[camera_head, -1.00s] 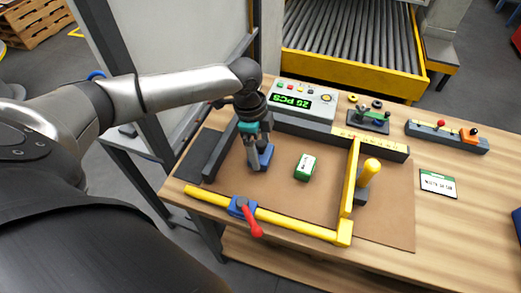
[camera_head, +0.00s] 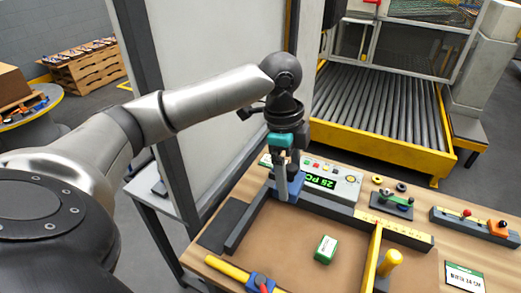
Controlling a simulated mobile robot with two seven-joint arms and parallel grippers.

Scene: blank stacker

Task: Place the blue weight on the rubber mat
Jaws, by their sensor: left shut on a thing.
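My left gripper (camera_head: 283,190) is shut on the blue weight (camera_head: 296,186), which shows as a blue block around and behind the fingers. They appear raised over the back left corner of the dark fence on the table, in front of the counter box. The gripper fingers hide part of the weight. The rubber mat (camera_head: 222,226) appears to be the flat dark grey sheet at the table's left edge, left of the fence. It looks bare. My right gripper is not in view.
A green and white block (camera_head: 325,249) lies on the brown board (camera_head: 290,225). A yellow bar with a yellow knob (camera_head: 392,259) stands right of it. The counter box (camera_head: 325,180) is behind my gripper. A dark fence (camera_head: 247,215) borders the mat.

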